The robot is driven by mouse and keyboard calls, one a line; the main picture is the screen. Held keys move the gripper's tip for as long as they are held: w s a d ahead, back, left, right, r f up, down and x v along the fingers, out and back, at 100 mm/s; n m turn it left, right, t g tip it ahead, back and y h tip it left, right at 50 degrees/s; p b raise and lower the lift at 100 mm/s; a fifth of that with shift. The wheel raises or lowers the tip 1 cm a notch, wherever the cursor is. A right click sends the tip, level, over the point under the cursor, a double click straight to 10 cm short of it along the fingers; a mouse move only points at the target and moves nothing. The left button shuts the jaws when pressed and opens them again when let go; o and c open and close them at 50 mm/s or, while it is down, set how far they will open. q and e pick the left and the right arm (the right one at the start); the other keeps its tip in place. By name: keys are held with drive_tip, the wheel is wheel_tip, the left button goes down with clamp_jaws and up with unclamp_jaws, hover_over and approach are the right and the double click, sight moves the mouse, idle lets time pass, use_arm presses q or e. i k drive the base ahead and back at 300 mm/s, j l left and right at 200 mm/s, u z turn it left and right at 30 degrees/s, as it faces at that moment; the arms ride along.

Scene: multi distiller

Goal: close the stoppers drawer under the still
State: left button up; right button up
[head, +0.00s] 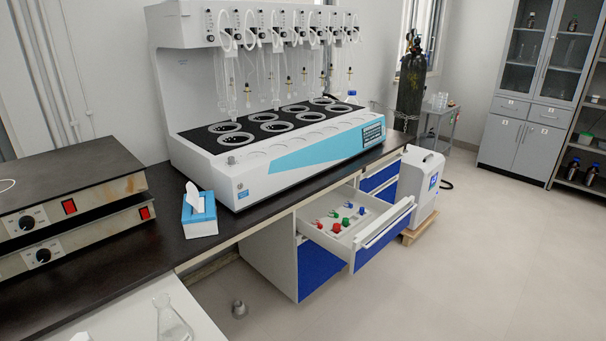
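The stoppers drawer (384,228) is pulled out from the cabinet under the bench. Several small red, green and blue stoppers (337,228) lie inside it on a pale insert. The still (265,130), a white multi-position unit with a blue stripe and glass columns, stands on the dark bench above the drawer. Neither of my grippers shows in the head view.
A tissue box (199,214) and stacked hotplates (70,205) sit on the bench. A small metal object (239,309) is on the floor. The floor (470,260) before the drawer is clear.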

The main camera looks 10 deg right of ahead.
sight(365, 236)
drive_tip(key=i+l, duration=0.1)
drive_tip(key=l, duration=0.45)
drive_tip(key=i+l+u, duration=0.15)
drive_tip(key=l, duration=0.95)
drive_tip(key=i+l, duration=0.1)
drive_tip(key=l, duration=0.25)
drive_tip(key=i+l+u, duration=0.1)
drive_tip(key=l, duration=0.2)
drive_tip(key=i+l+u, duration=0.1)
drive_tip(key=l, duration=0.25)
drive_tip(key=i+l, duration=0.25)
drive_tip(key=i, duration=0.15)
